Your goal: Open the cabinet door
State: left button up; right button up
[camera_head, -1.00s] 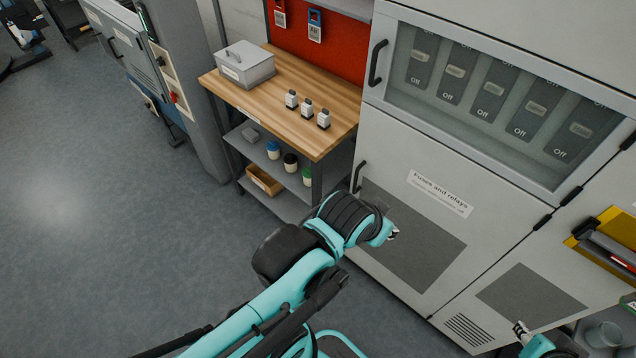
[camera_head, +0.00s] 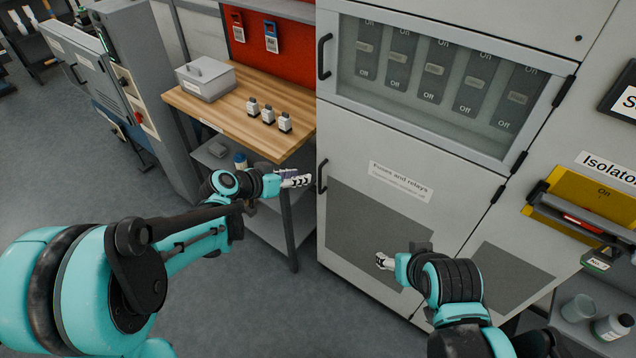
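The pale grey cabinet (camera_head: 345,150) fills the centre and right. Its lower door (camera_head: 440,195), labelled "Fuses and relays", is closed and has a dark vertical handle (camera_head: 322,176) at its left edge. The upper windowed door (camera_head: 420,130) is closed too, with its own dark handle (camera_head: 324,57). My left gripper (camera_head: 298,181) is just left of the lower handle and points right at it, with a small gap in the picture. Its finger opening is too small to tell. My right gripper (camera_head: 383,261) is in front of the lower door's dark panel; its opening is unclear.
A wooden workbench (camera_head: 225,110) left of the cabinet carries a grey box (camera_head: 206,79) and three small bottles (camera_head: 268,115). A yellow isolator (camera_head: 585,200) juts out at the right. A glass (camera_head: 577,308) and a white bottle (camera_head: 612,326) stand lower right. Open floor lies at left.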

pick_arm(q)
jog(key=w+d+f+m+t+h+b, duration=0.1)
jog(key=w+f+m+t+h+b, duration=0.15)
jog(key=w+f, duration=0.5)
jog(key=m+t+h+b, duration=0.1)
jog(key=h+b, duration=0.2)
send_over(320, 193)
jog(key=f, duration=0.8)
jog(key=shift+w+f, duration=0.3)
jog(key=shift+w, duration=0.05)
jog(key=shift+a, duration=0.1)
grip_shut()
